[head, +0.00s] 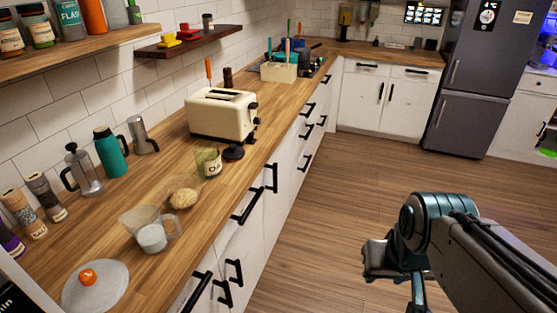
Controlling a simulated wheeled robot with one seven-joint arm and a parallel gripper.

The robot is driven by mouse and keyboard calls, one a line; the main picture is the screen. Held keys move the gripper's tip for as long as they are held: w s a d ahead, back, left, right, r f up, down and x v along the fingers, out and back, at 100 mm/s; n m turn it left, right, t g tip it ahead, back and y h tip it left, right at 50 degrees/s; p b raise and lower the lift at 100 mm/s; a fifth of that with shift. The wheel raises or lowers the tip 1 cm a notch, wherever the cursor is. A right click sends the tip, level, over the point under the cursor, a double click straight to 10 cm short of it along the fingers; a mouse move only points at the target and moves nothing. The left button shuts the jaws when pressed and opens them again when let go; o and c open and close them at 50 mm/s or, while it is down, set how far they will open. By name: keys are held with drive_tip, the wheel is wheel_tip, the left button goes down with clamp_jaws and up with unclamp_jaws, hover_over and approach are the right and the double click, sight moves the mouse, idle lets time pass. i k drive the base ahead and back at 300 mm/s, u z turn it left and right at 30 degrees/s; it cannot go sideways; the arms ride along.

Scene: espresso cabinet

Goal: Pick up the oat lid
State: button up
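A glass jar (207,162) with a label reading "OA", the rest turned out of view, stands on the wooden counter in front of the toaster. A dark round lid (233,153) with a knob lies on the counter just right of the jar, near the front edge. It looks like the oat lid. My gripper (397,278) is over the floor at the lower right, well away from the lid and the counter. I see nothing held in it. Its fingers are partly hidden, so its opening is unclear.
A cream toaster (220,114) stands right behind the jar and lid. Black drawer handles stick out below. The floor is clear.

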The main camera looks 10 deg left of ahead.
sight(234, 153)
drive_tip(key=z, duration=0.55)
drive_tip(key=i, duration=1.4)
drive_tip(key=u, duration=1.5)
drive_tip(key=i, duration=0.9)
drive_tip(key=u, duration=1)
